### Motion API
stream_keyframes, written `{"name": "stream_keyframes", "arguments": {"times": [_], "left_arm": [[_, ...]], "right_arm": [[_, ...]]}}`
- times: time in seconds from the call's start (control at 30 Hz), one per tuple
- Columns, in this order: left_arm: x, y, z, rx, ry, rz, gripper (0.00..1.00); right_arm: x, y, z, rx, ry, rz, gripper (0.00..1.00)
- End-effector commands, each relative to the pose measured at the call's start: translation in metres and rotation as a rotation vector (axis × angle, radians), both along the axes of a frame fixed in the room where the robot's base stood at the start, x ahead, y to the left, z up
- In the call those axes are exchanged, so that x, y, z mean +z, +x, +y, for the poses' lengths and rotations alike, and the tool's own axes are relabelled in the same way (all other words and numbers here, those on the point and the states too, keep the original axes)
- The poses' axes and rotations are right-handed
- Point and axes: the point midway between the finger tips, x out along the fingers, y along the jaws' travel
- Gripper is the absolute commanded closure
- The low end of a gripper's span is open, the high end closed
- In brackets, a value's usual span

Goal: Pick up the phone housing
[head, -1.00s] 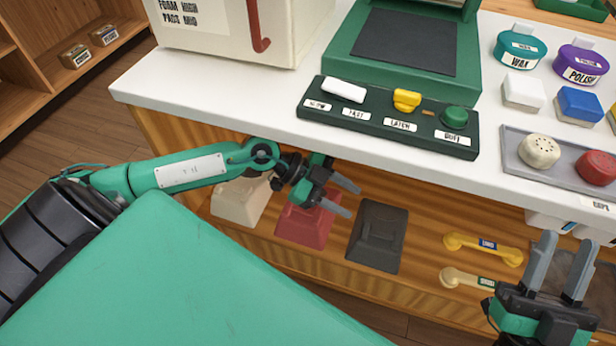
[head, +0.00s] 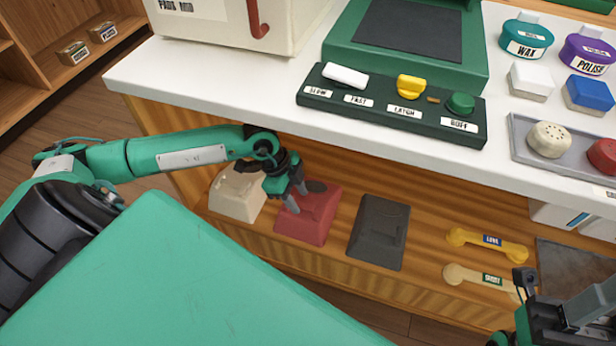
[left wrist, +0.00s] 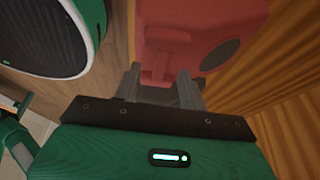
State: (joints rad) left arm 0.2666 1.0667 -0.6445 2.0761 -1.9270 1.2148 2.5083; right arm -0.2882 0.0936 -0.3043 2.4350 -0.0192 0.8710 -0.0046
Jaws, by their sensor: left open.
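Three phone housings stand in a row on the wooden shelf below the counter: a cream one (head: 238,192), a red one (head: 312,218) and a dark grey one (head: 379,232). My left gripper (head: 292,200) points down at the red housing, its fingers in front of the housing's upper left part. In the left wrist view the red housing (left wrist: 215,25) lies just beyond the open fingers (left wrist: 160,90), with a raised block between them and a dark round patch to the right. Contact cannot be told. My right gripper (head: 590,306) is at the lower right corner, partly cut off.
The white counter (head: 230,105) overhangs the shelf close above my left arm. A yellow handset (head: 487,241) and a cream handset (head: 480,279) lie right of the housings. A dark green button panel (head: 390,112) and a grey tray (head: 522,140) are on the counter.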

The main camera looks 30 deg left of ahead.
Motion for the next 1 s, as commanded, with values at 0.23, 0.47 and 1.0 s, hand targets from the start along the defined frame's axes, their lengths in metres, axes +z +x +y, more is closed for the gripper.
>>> {"name": "stream_keyframes", "arguments": {"times": [0.23,0.47,1.0], "left_arm": [[-0.0146,0.0021,-0.0065,0.0,-0.002,-0.001,0.58],[-0.0144,0.0019,-0.0066,0.0,-0.003,-0.002,0.86],[-0.0143,0.0019,-0.0066,0.0,-0.003,-0.002,1.0]], "right_arm": [[0.0031,-0.0011,-0.0003,0.001,0.003,-0.023,0.64],[0.0024,-0.0012,-0.0002,0.001,0.003,-0.02,0.64],[0.0021,-0.0008,-0.0001,0.001,0.003,-0.019,0.64]]}}
